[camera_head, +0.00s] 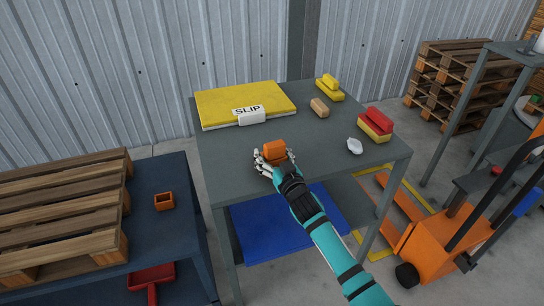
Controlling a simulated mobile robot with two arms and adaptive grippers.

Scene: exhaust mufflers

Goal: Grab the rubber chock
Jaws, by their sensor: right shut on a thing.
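An orange block (274,150), which looks like the rubber chock, is at the front middle of the grey table. My right gripper (273,161) is shut on it, with fingers around its near and side faces. Its lower part is hidden by the fingers, so I cannot tell whether it touches the tabletop. My right arm reaches in from the lower right. My left gripper is not in view.
The grey table (225,160) bears a yellow pad (215,104) with a SLIP label, a brown block (319,107), yellow blocks (329,88), a red-and-yellow block (375,125) and a crumpled white piece (355,146). A wooden pallet (70,205) lies left; an orange pallet jack (440,240) stands right.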

